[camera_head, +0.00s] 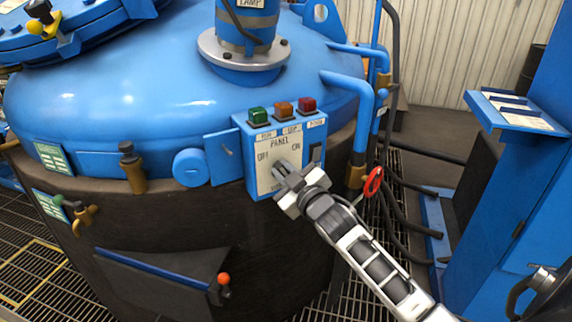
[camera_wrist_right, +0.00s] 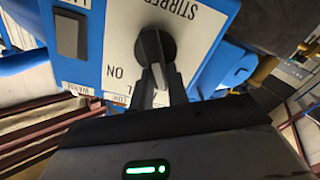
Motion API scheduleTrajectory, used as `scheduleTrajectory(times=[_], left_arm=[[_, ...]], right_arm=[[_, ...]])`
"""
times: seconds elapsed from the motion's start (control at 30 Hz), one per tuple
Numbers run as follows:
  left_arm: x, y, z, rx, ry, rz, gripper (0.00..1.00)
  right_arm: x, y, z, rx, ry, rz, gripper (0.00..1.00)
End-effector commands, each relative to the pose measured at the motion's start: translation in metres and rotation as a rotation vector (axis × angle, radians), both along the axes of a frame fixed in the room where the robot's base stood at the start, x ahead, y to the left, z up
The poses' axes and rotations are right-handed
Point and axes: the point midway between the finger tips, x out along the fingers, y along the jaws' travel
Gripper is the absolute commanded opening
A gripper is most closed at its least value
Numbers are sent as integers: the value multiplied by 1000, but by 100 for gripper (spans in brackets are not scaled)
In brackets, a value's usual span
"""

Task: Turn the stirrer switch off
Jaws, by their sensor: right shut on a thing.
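The stirrer switch is a dark rotary knob (camera_wrist_right: 155,48) on a white plate marked STIRRER and ON, seen in the right wrist view. It sits on the blue control box (camera_head: 239,150) on the side of the blue vessel, with OFF printed left and ON right in the head view. My right gripper (camera_head: 281,172) is at the plate and hides most of the knob. In the right wrist view, its two fingers (camera_wrist_right: 161,88) are closed around the knob's lower end. I cannot tell which setting the knob points to. My left gripper is out of view.
Green (camera_head: 258,115), orange (camera_head: 284,109) and red (camera_head: 307,104) buttons top the box. A dark rocker switch (camera_head: 316,154) is right of the plate. A blue cabinet (camera_head: 505,220) is farther right.

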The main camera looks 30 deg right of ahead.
Motion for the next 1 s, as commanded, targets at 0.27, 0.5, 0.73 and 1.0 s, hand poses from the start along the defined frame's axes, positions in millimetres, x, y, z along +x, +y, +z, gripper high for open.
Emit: scheduleTrajectory(times=[0.27,0.5,0.73,1.0], left_arm=[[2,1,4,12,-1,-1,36],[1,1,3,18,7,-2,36],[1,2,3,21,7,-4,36],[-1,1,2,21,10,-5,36]], right_arm=[[0,3,-2,-163,10,0,0],[0,4,-3,-228,14,0,0],[0,4,-4,-243,15,0,0],[0,4,-4,-243,15,0,22]])
